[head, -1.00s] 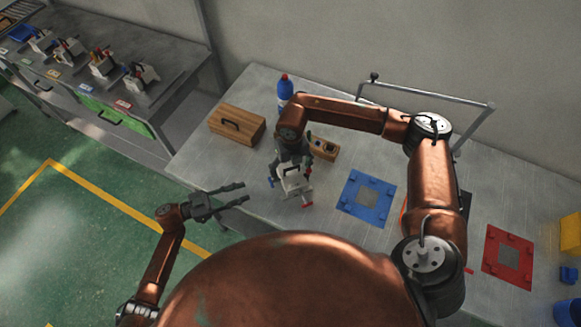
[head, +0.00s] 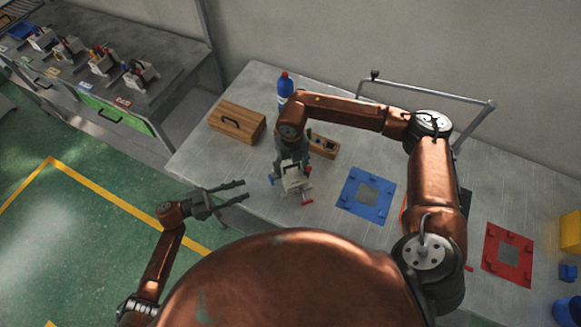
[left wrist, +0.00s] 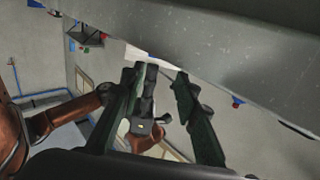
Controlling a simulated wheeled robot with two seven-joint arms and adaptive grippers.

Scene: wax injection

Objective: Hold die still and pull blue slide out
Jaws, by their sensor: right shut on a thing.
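The die (head: 293,182) is a small white-grey block on the left part of the grey table. A blue piece (head: 271,180) shows at its left side and a red-handled piece (head: 307,201) at its lower right. My right gripper (head: 291,169) reaches down from above and is shut on the die; its fingertips are partly hidden. My left gripper (head: 240,191) is open and empty, in the air just off the table's front edge, left of the die. In the left wrist view, its two fingers (left wrist: 165,95) are spread with nothing between them.
A wooden box (head: 237,122) and a blue bottle (head: 285,87) stand behind the die. A small wooden block with holes (head: 323,146) is close to its right. A blue frame (head: 366,196) and a red frame (head: 508,256) lie further right. The table's front edge lies between my left gripper and the die.

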